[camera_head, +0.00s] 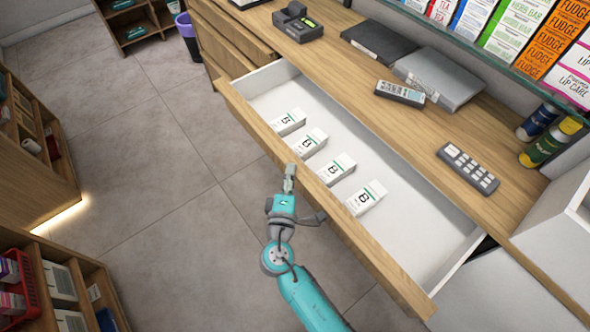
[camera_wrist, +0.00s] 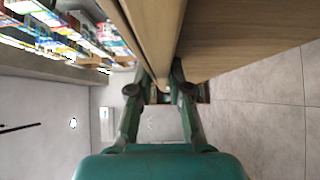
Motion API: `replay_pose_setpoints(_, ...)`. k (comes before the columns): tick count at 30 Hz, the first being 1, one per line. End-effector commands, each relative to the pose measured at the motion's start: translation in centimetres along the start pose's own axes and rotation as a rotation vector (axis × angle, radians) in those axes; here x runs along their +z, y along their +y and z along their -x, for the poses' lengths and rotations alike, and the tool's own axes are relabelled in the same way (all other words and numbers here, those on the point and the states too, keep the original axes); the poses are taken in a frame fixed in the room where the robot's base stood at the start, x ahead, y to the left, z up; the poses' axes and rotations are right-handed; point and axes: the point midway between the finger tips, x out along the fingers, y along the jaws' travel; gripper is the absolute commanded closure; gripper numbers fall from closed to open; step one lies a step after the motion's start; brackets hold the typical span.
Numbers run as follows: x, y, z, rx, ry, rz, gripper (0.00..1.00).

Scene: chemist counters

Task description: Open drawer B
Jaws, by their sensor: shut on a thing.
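Drawer B (camera_head: 262,102) is pulled out from the wooden counter, with a white inside and a wooden front. Several small white boxes marked B, such as one at the right (camera_head: 366,198), stand in a row along its front side. My gripper (camera_head: 290,172) is at the outer face of the drawer front, near its middle. In the wrist view my gripper's fingers (camera_wrist: 160,92) straddle the wooden edge of the drawer front and are shut on it. The exact contact of the fingertips is partly hidden.
The counter top (camera_head: 340,75) above holds a card terminal (camera_head: 297,22), a grey box (camera_head: 440,78), a scanner-like device (camera_head: 400,93) and a remote (camera_head: 467,168). Shelves (camera_head: 40,150) stand at the left. A purple bin (camera_head: 187,35) is at the back. The floor between is clear.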

Motion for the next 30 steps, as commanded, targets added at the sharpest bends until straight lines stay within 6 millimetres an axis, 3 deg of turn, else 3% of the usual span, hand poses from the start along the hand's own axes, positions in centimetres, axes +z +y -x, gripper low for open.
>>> replay_pose_setpoints(8, 0.0, -0.1, 0.0, -0.001, 0.000, 0.000, 1.00)
replay_pose_setpoints(9, 0.0, -0.1, 0.0, -0.001, 0.000, -0.001, 0.74)
replay_pose_setpoints(10, 0.0, -0.1, 0.0, -0.001, 0.000, 0.000, 0.71)
replay_pose_setpoints(22, -0.1, -0.1, 0.7, -0.001, 0.003, 0.001, 0.71)
replay_pose_setpoints(30, -0.1, -0.1, 5.3, -0.002, 0.005, 0.001, 0.71)
